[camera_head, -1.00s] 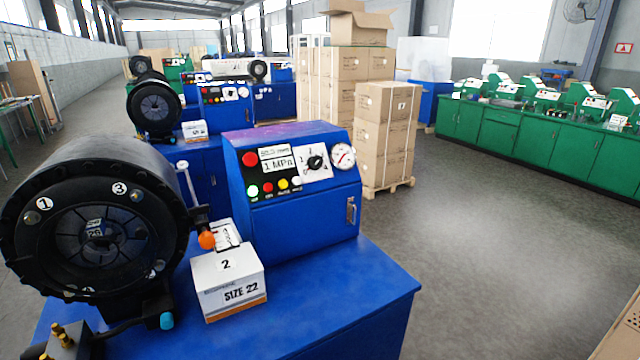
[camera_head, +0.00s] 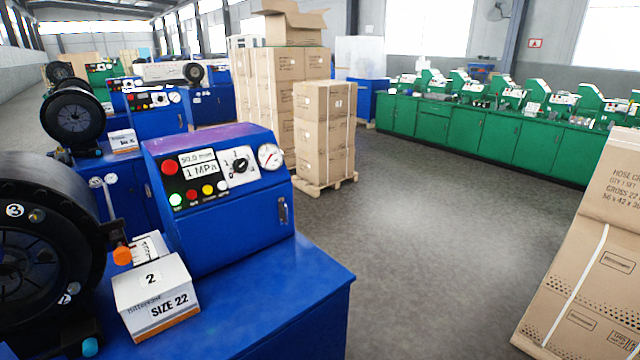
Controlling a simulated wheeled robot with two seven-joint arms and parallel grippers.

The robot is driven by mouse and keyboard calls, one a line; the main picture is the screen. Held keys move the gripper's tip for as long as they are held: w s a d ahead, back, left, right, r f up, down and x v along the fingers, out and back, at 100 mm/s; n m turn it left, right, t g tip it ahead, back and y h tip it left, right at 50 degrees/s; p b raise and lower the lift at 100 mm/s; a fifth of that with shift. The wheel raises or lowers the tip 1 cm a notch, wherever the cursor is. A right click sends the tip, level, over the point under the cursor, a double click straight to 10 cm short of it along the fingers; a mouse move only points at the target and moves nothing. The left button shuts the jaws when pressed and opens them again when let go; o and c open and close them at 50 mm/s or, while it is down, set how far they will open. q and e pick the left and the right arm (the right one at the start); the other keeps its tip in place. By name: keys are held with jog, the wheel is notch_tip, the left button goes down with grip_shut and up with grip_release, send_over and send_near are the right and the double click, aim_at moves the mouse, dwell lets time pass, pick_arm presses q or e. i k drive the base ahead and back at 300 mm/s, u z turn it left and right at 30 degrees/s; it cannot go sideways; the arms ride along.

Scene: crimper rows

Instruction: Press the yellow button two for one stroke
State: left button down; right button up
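The yellow button (camera_head: 208,190) is in the lower row of the blue control box (camera_head: 235,235), between a red button (camera_head: 193,195) and a white one (camera_head: 222,186). A green-white button (camera_head: 176,199) is at the row's left end. A larger red button (camera_head: 169,167) is above, beside a display (camera_head: 200,165) reading about 50.0 mm and 1 MPa. A dial (camera_head: 239,165) and gauge (camera_head: 270,156) are to the right. A white box (camera_head: 155,298) marked 2 and SIZE 22 stands in front. The black crimper head (camera_head: 40,235) is cut off at left. Neither of my grippers is in view.
More blue machines (camera_head: 150,115) stand behind at left. Stacked cartons (camera_head: 325,130) on a pallet stand beyond the box. A large carton stack (camera_head: 590,250) is at the right edge. Green cabinets (camera_head: 475,135) line the back right. The grey floor (camera_head: 430,230) between is clear.

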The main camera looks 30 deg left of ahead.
aim_at(207, 189)
jog(key=z, duration=0.45)
jog(key=i, duration=2.85)
jog(key=u, duration=2.9)
